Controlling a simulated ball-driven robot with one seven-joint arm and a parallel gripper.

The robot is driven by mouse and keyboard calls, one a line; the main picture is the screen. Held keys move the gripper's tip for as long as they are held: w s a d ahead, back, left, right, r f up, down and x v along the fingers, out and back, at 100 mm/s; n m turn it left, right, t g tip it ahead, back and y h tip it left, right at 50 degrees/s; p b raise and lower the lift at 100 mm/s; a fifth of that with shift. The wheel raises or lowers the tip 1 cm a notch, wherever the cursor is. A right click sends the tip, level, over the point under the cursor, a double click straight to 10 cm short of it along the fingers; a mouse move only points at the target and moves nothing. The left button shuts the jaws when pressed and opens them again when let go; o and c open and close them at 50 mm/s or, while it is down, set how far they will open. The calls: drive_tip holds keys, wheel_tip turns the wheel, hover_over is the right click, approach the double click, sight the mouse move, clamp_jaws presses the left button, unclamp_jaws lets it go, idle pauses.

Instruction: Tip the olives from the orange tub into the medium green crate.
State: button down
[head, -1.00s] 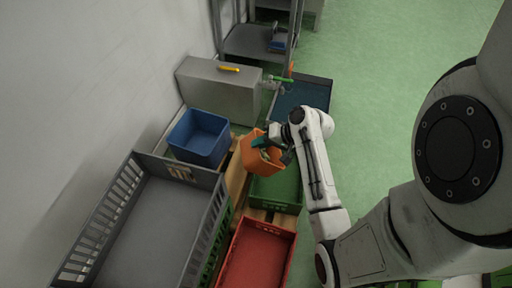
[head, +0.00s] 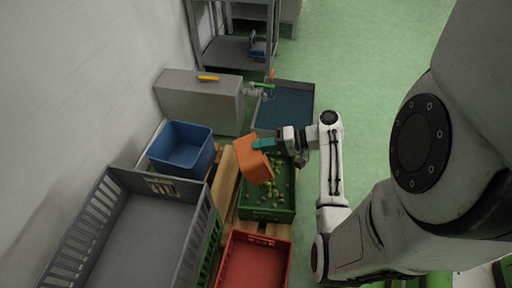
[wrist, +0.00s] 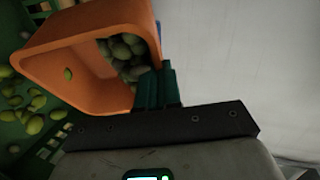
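The orange tub (head: 252,160) is tilted steeply over the green crate (head: 268,214) in the head view. My gripper (head: 264,144) is shut on the tub's rim, its teal fingers on the wall. In the wrist view the orange tub (wrist: 85,50) lies on its side with a cluster of olives (wrist: 122,52) still inside and one on its inner wall. Several olives (wrist: 32,105) lie in the green crate below, and they also show scattered across its floor in the head view. The gripper's fingers (wrist: 158,88) meet the tub's rim in the wrist view.
A red crate (head: 255,262) stands in front of the green one and a dark blue crate (head: 287,110) behind it. A blue bin (head: 182,147), a large grey crate (head: 140,235) and a grey box (head: 200,103) stand to the left. Green floor (head: 375,90) is clear at right.

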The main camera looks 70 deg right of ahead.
drive_tip(key=s+d+f+m+t+y+b, duration=0.1)
drive_tip(key=s+d+f+t+b, duration=0.1)
drive_tip(key=s+d+t+b, duration=0.1)
drive_tip(key=shift+s+d+f+m+t+b, duration=0.2)
drive_tip(key=shift+s+d+m+t+b, duration=0.35)
drive_tip(key=shift+s+t, duration=0.9)
drive_tip(key=shift+s+a, duration=0.15)
drive_tip(key=shift+a, duration=0.05)
idle(1.0)
